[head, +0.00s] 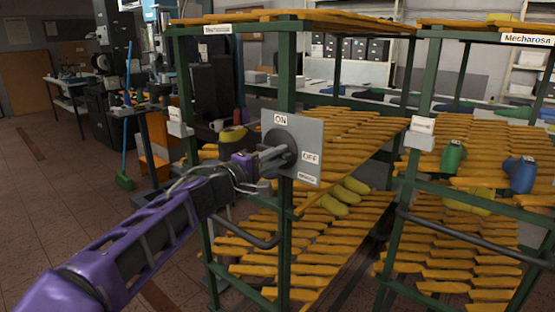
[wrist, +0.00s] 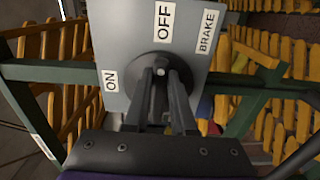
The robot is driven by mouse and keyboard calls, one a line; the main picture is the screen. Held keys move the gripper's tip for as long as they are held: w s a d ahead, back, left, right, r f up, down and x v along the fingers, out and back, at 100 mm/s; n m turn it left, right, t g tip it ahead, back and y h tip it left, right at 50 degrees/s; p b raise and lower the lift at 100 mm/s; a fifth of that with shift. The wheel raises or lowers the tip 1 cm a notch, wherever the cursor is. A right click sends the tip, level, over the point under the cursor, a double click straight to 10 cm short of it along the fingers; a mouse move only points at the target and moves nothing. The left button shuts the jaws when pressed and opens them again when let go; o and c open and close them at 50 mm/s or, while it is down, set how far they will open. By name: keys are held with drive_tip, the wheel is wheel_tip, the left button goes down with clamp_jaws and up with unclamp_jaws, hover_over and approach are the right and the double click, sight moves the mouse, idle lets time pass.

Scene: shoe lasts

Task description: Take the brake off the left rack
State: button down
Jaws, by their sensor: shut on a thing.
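The left rack (head: 287,70) has a green frame with orange slatted shelves. A grey brake plate (head: 312,135) is fixed to its near post, with the labels ON at upper left, OFF at right and BRAKE at lower right. A dark round brake knob (head: 281,134) sits on the plate. My gripper (head: 272,158) reaches it from the left, fingers shut on the knob's middle. In the wrist view the fingertips (wrist: 162,76) meet at the knob (wrist: 143,64), below OFF and to the right of ON. The fingers partly hide the knob, so its exact setting is unclear.
A second rack (head: 428,90) labelled Mecharosa stands at right, with green and blue lasts on it. Yellow lasts (head: 342,198) lie on the left rack's shelves. A dark push bar (head: 245,236) juts out below my gripper. Open floor (head: 50,200) lies to the left.

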idle(0.3)
drive_tip(key=c, duration=0.7)
unclamp_jaws()
drive_tip(key=shift+c, duration=0.2)
drive_tip(key=shift+a, duration=0.1)
